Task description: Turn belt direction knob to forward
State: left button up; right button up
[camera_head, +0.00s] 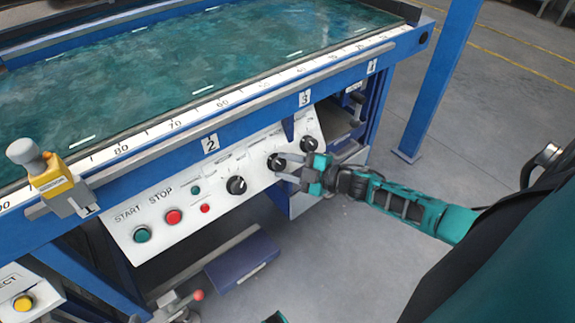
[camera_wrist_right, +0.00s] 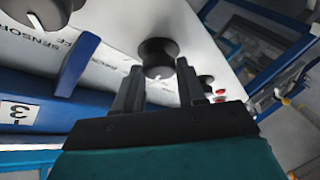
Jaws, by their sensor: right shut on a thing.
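A white control panel (camera_head: 200,205) on the blue machine carries three black rotary knobs in a row. My right gripper (camera_head: 285,168) is at the middle knob (camera_head: 275,162), its two fingers on either side of it. In the right wrist view, the black round knob (camera_wrist_right: 157,55) lies between the fingertips (camera_wrist_right: 158,78), with a white mark on its lower edge. The gripper is shut on this knob. The left knob (camera_head: 236,185) and the right knob (camera_head: 309,144) are free. The knob labels are too small to read in the head view. My left gripper is out of view.
A green START button (camera_head: 141,234) and a red STOP button (camera_head: 173,216) sit at the panel's left. A blue rail with a ruler strip (camera_head: 240,94) overhangs the panel. A blue post (camera_head: 435,85) stands at the right. The grey floor (camera_head: 365,250) is clear there.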

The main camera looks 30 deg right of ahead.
jog(key=o, duration=1)
jog(key=p+v, duration=0.3)
jog(key=v, duration=1)
jog(key=shift+a, duration=0.1)
